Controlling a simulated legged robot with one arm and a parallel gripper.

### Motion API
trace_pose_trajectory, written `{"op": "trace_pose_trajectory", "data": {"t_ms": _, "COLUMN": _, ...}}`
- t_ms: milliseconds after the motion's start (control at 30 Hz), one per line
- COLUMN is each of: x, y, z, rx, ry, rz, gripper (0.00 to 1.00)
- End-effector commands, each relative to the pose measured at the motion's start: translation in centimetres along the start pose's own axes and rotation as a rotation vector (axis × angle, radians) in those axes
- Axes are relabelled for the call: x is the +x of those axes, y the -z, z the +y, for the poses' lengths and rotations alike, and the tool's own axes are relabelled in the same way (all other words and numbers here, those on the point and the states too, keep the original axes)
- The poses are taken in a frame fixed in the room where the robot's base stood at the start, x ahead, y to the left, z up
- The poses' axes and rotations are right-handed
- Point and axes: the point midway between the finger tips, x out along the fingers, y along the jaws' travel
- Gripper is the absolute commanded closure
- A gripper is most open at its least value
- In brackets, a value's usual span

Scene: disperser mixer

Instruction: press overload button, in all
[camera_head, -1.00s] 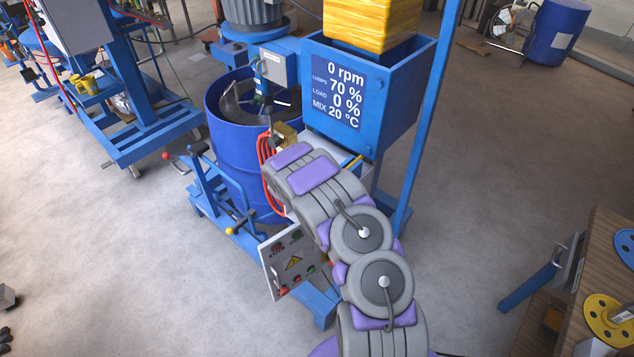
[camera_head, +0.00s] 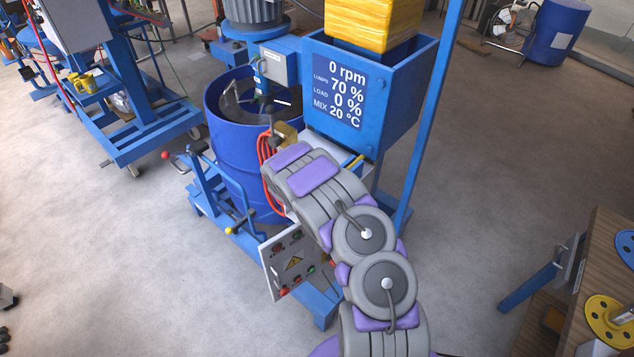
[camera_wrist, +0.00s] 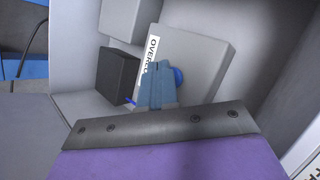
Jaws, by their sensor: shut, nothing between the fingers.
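In the wrist view, a light grey box (camera_wrist: 205,58) carries a white label (camera_wrist: 151,58) on which "OVERL" can be read. A round blue button (camera_wrist: 178,76) on this box shows just right of my fingertips, partly hidden by them. My gripper (camera_wrist: 157,72) is shut and empty, with its blue-grey fingers together in front of the box beside the button. I cannot tell whether the fingers touch the button. In the head view my arm reaches to the mixer, and my gripper and the button are hidden.
A dark box (camera_wrist: 119,74) sits left of my fingers. In the head view stand a blue drum (camera_head: 240,150), a display (camera_head: 339,92) reading 0 rpm, and a control panel (camera_head: 292,262) with a warning sign. A blue post (camera_head: 425,120) rises right of my arm. Open floor lies at left.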

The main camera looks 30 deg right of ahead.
Motion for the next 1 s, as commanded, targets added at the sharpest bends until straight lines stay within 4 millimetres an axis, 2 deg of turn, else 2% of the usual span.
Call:
{"op": "trace_pose_trajectory", "data": {"t_ms": 33, "x": -0.1, "y": 0.6, "z": -1.1, "rx": 0.012, "ry": 0.018, "rz": 0.010, "gripper": 1.00}}
{"op": "trace_pose_trajectory", "data": {"t_ms": 367, "x": -0.8, "y": 0.3, "z": -0.8, "rx": 0.011, "ry": 0.021, "rz": 0.013, "gripper": 1.00}}
{"op": "trace_pose_trajectory", "data": {"t_ms": 800, "x": -3.3, "y": -2.4, "z": 1.9, "rx": -0.002, "ry": 0.008, "rz": 0.010, "gripper": 1.00}}
{"op": "trace_pose_trajectory", "data": {"t_ms": 1000, "x": -4.0, "y": -2.9, "z": 2.6, "rx": -0.002, "ry": 0.006, "rz": 0.010, "gripper": 1.00}}
